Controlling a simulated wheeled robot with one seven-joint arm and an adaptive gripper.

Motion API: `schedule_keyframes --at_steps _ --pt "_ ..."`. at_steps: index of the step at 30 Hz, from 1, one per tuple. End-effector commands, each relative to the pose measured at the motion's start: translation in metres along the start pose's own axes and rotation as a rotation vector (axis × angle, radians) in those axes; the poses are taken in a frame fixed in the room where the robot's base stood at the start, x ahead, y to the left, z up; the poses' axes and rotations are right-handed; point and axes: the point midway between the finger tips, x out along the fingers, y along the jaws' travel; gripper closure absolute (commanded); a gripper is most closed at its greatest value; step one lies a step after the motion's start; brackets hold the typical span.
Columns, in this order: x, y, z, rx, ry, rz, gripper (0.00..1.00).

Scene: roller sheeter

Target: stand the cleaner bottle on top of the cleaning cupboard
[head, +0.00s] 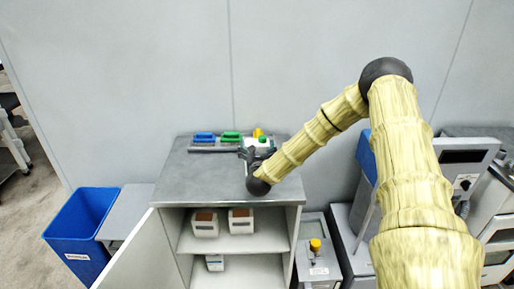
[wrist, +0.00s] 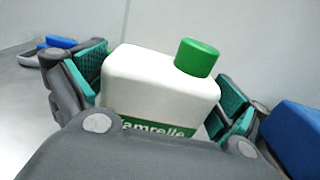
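The cleaner bottle is white with a green cap and a green label band. In the wrist view the bottle (wrist: 155,85) is between the two teal-padded fingers of my gripper (wrist: 160,90), with the pads against its sides. In the head view my gripper (head: 249,156) is over the right part of the cupboard's grey top (head: 210,172), with the bottle's green cap (head: 263,139) beside it. The bottle looks about upright. Its base is hidden, so I cannot tell whether it touches the top.
A grey tray (head: 205,149) with blue and green items lies at the back of the top, and a yellow item (head: 257,132) is near the bottle. The cupboard door (head: 135,258) is open; white containers (head: 241,222) stand inside. A blue bin (head: 82,232) is left. The top's left front is clear.

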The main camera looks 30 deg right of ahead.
Motion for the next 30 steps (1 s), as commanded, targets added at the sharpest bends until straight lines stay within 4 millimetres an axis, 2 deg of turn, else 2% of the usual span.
schedule_keyframes --at_steps 13,17,30 --pt "-0.003 0.000 0.000 0.000 0.001 0.000 0.00" --pt "-0.021 -0.001 -0.002 0.002 0.002 0.000 0.00" --pt "-0.098 0.000 -0.001 0.002 0.001 0.001 0.00"
